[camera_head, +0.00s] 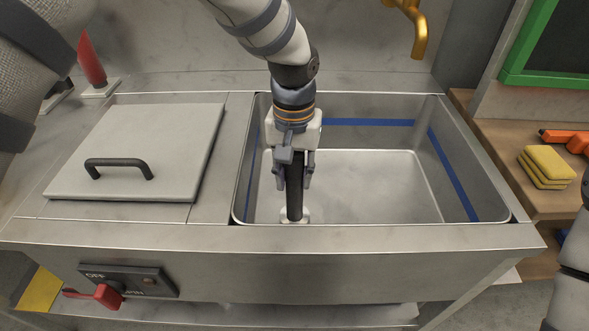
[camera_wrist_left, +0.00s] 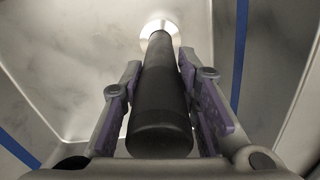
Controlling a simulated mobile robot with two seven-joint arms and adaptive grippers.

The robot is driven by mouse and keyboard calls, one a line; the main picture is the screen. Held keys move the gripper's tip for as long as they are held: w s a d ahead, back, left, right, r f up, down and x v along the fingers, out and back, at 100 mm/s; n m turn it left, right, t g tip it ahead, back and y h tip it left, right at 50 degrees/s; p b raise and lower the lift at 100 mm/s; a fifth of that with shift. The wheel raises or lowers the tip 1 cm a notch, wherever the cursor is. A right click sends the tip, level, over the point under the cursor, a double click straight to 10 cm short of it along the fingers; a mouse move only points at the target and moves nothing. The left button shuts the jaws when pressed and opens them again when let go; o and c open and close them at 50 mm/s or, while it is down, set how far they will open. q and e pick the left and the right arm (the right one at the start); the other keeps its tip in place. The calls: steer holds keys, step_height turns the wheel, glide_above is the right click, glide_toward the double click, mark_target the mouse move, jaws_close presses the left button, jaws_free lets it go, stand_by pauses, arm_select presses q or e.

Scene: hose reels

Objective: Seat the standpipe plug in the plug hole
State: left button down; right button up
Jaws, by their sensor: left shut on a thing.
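The standpipe plug (camera_head: 294,203) is a dark, upright tube in the left part of the steel sink basin. My left gripper (camera_head: 294,182) points down and is shut on the tube, with one finger on each side. In the left wrist view, the plug (camera_wrist_left: 160,92) runs between the purple finger pads away to the basin floor. A bright, round collar (camera_wrist_left: 160,26) surrounds its far end at the floor. The plug hole itself is hidden there, and I cannot tell how deep the plug sits. My right gripper is out of view.
The basin (camera_head: 470,180) has a blue line around its walls and is otherwise clear. A lid with a black handle (camera_head: 118,166) lies left of it. A brass tap (camera_head: 418,35) hangs behind. Yellow sponges (camera_head: 546,166) lie on the wooden counter at right.

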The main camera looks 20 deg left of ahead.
arm_select(q)
steer(key=shift+f, duration=0.45)
steer(key=c, duration=1.2)
jaws_free()
steer(key=shift+o, duration=0.2)
step_height(320, 180, up, 12)
steer(key=shift+r, duration=0.1)
